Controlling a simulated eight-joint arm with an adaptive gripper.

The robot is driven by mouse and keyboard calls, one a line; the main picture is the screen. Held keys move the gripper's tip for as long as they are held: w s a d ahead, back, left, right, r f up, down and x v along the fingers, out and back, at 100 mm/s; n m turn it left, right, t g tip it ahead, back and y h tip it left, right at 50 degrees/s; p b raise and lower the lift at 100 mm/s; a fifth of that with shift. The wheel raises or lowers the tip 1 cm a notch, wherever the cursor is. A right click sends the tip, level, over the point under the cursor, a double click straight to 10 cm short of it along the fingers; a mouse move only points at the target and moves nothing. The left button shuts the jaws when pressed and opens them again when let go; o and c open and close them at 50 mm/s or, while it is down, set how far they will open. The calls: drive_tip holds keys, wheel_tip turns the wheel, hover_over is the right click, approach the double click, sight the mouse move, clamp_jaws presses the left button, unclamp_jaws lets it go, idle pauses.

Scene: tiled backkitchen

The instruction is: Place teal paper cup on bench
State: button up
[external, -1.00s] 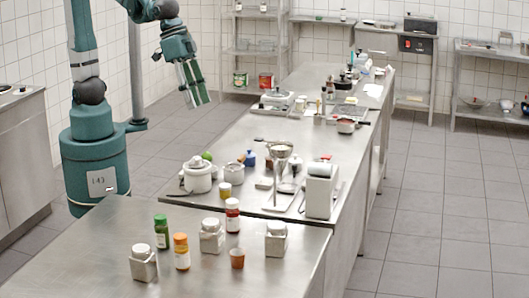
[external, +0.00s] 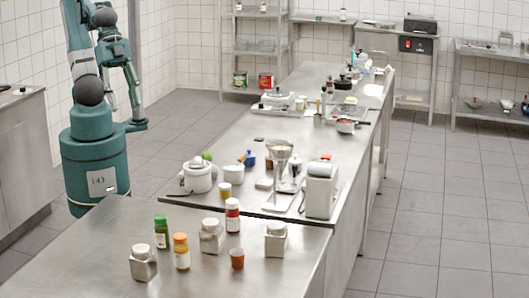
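No teal paper cup can be made out in this view. A small brown-orange cup (external: 237,259) stands on the near steel bench (external: 95,245). The long steel bench (external: 225,135) runs from it toward the back wall. My gripper (external: 124,112) hangs pointing down beside my arm, left of the long bench and away from its objects. It is small and overlaps my own links, so whether its fingers are open or hold something cannot be told.
Jars and bottles, including a green one (external: 161,231) and an orange-capped one (external: 181,252), stand on the near bench. A white pot (external: 197,177), a blue bottle (external: 250,159) and a white appliance (external: 320,190) crowd the long bench. The near bench's left part is clear.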

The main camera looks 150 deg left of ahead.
drive_tip(key=s+d+f+m, duration=0.2)
drive_tip(key=s+d, duration=0.2)
drive_tip(key=shift+d+t+h, duration=0.25)
drive_tip(key=shift+t+h, duration=0.05)
drive_tip(key=shift+t, duration=0.1)
